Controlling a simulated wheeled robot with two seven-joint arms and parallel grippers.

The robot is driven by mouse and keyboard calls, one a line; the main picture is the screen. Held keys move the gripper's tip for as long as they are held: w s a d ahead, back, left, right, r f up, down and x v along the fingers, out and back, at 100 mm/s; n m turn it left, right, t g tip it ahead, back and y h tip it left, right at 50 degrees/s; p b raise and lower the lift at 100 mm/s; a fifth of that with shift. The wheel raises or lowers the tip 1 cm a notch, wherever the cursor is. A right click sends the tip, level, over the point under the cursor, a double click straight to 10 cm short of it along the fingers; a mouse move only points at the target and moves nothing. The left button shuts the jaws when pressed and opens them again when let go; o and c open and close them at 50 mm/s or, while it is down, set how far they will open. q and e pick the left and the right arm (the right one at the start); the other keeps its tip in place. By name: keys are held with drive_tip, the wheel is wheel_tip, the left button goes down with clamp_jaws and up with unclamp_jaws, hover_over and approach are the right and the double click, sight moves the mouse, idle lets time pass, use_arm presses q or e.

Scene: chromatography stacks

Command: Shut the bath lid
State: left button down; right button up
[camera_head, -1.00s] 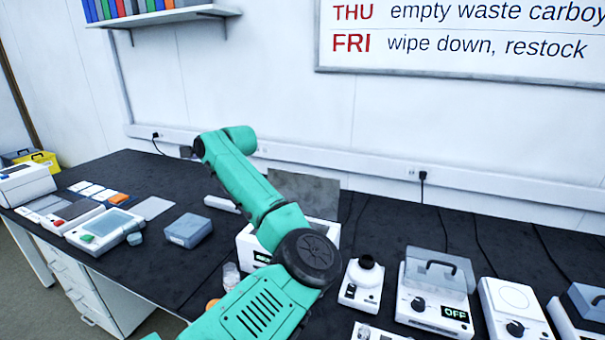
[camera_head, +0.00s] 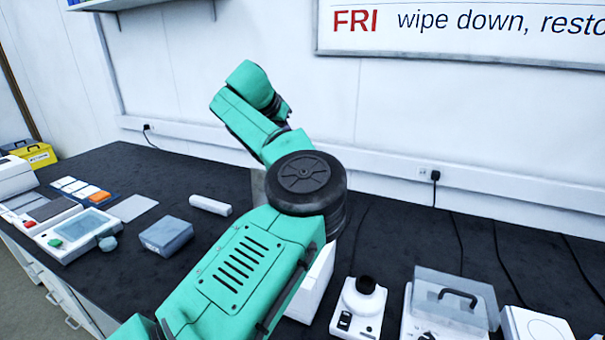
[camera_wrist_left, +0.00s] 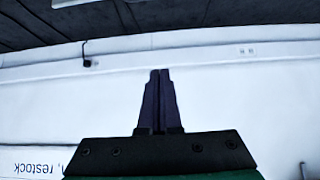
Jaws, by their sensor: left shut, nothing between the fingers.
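A white box-shaped unit (camera_head: 314,284), apparently the bath, stands on the bench, mostly hidden behind my left arm in the head view. A grey panel (camera_head: 258,186), apparently its raised lid, shows only as a sliver beside the arm; its angle cannot be told now. My left gripper is hidden in the head view behind its own arm, which reaches up toward the wall. In the left wrist view the left gripper (camera_wrist_left: 160,74) is shut and empty, with wall behind it and dark bench at the picture's top. The right gripper is not in view.
Right of the arm stand a small white device with a black knob (camera_head: 366,286) and a unit with a clear handled cover (camera_head: 455,295). Left are a grey-blue box (camera_head: 166,236), a white bar (camera_head: 210,205) and a screen device (camera_head: 80,228).

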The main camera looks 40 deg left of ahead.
use_arm(q)
drive_tip(key=f+b, duration=0.3)
drive_tip(key=f, duration=0.1)
drive_tip(key=f+b, duration=0.1)
drive_tip(key=b, duration=0.1)
drive_tip(key=shift+s+d+f+b, duration=0.1)
drive_tip(key=shift+s+f+b, duration=0.2)
drive_tip(key=shift+s+f, duration=0.1)
drive_tip(key=shift+w+f, duration=0.1)
drive_tip(key=shift+f, duration=0.25)
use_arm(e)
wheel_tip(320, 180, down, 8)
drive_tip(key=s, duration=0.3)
use_arm(q)
drive_tip(key=shift+w+a+f+p, duration=0.15)
drive_tip(key=shift+w+f+p, duration=0.45)
drive_tip(key=shift+f, duration=0.6)
drive_tip(key=shift+w+a+f+p, duration=0.2)
drive_tip(key=shift+w+f+p, duration=0.45)
drive_tip(key=shift+f, duration=0.55)
drive_tip(key=shift+w+a+f+p, duration=0.15)
drive_tip(key=shift+w+f+p, duration=0.25)
drive_tip(key=shift+f+p, duration=0.6)
drive_tip(key=shift+f, duration=0.3)
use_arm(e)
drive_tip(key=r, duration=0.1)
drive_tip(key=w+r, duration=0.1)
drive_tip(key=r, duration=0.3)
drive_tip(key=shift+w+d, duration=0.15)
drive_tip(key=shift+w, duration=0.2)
